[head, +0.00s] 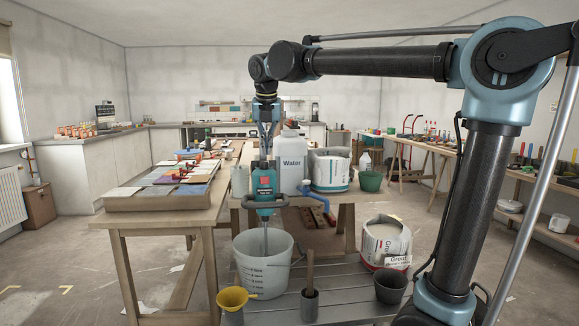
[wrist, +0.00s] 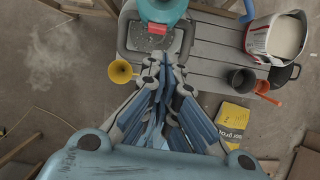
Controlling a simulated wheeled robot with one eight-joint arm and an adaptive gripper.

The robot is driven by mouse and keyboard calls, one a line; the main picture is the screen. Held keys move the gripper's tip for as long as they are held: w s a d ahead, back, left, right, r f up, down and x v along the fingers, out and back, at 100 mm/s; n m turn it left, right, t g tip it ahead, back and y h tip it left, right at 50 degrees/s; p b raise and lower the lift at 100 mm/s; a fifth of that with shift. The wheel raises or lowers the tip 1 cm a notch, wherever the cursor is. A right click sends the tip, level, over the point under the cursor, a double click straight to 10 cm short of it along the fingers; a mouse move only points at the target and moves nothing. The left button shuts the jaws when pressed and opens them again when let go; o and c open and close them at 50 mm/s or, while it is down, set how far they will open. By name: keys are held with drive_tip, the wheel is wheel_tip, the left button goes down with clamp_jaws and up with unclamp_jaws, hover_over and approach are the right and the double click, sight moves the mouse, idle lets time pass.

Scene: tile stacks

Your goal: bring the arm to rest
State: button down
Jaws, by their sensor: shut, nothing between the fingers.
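My gripper (head: 266,148) hangs pointing down from the end of my raised arm in the head view, above and behind the teal mixer. In the wrist view my gripper (wrist: 162,60) has its blue-grey fingers drawn together, with nothing held between them. The fingertips overlap the mixer in the head view, so the exact gap to it is hard to judge.
The teal mixer (head: 264,182) stands upright over the clear bucket (head: 262,268). A wooden table (head: 160,218) with tile stacks stands left.

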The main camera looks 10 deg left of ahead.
drive_tip(key=s+d+f+m, duration=0.1)
drive_tip(key=d+f+m, duration=0.45)
drive_tip(key=d, duration=0.35)
drive_tip(key=s+d+f+m+g+h, duration=0.1)
drive_tip(key=d+f+m, duration=0.3)
drive_tip(key=d+m, duration=0.45)
drive_tip(key=s+d+f+m, duration=0.1)
drive_tip(key=d+f+m, duration=0.3)
drive_tip(key=d, duration=0.6)
drive_tip(key=s+d+f+m, duration=0.7)
drive_tip(key=d+f+m, duration=0.1)
drive_tip(key=f+m, duration=0.2)
drive_tip(key=s+d+f+m, duration=0.8)
drive_tip(key=f+m, duration=0.2)
drive_tip(key=f, duration=0.2)
drive_tip(key=shift+s+f+m+g, duration=0.2)
drive_tip(key=shift+s+m+g, duration=0.1)
drive_tip(key=shift+g, duration=0.1)
drive_tip(key=shift+w+a+f, duration=0.1)
drive_tip(key=shift+w+f, duration=0.1)
drive_tip(key=shift+w, duration=0.3)
